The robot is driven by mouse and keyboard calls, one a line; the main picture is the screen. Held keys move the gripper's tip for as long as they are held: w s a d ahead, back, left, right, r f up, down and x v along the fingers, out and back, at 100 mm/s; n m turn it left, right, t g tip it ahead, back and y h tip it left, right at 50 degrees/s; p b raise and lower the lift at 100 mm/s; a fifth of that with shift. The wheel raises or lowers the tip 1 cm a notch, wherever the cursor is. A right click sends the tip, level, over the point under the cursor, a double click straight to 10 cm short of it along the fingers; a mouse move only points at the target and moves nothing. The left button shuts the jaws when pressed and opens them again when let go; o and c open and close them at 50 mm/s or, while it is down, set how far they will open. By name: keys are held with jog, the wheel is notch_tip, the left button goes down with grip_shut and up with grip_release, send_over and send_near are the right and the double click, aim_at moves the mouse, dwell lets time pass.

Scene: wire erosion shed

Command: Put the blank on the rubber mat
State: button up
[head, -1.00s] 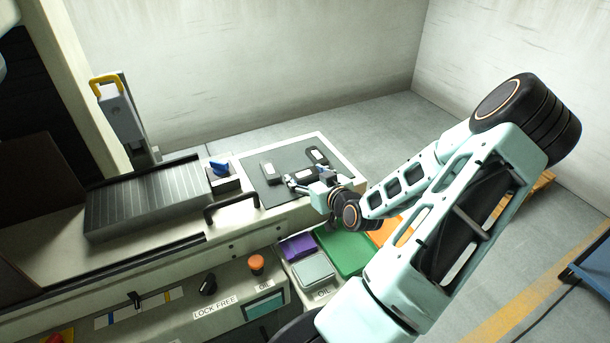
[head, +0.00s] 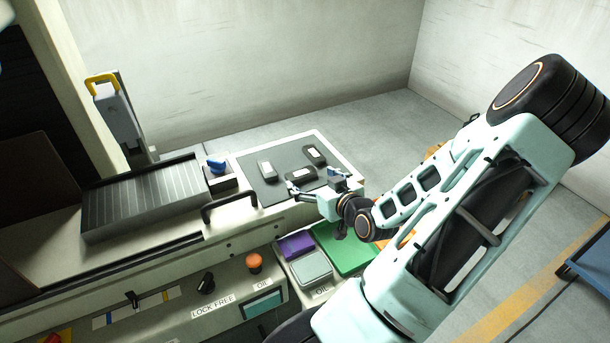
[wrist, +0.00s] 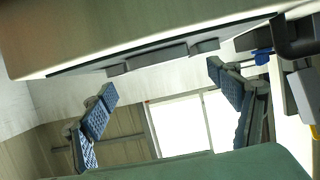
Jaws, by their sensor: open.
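The labels are too small to read, so I cannot tell which is the blank. My gripper (head: 311,182) is open and empty, just in front of the middle block and apart from it. In the wrist view my gripper (wrist: 161,80) shows its two blue-padded fingers spread with nothing between them. The mat edge and low blocks (wrist: 150,57) show above the fingers there.
A black handle (head: 229,203) stands at the bench's front edge. A blue-topped piece (head: 217,164) sits left of the mat, beside a ribbed grey plate (head: 145,196).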

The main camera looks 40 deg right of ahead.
jog(key=v, duration=0.6)
jog(key=shift+s, duration=0.35)
jog(key=shift+r, duration=0.1)
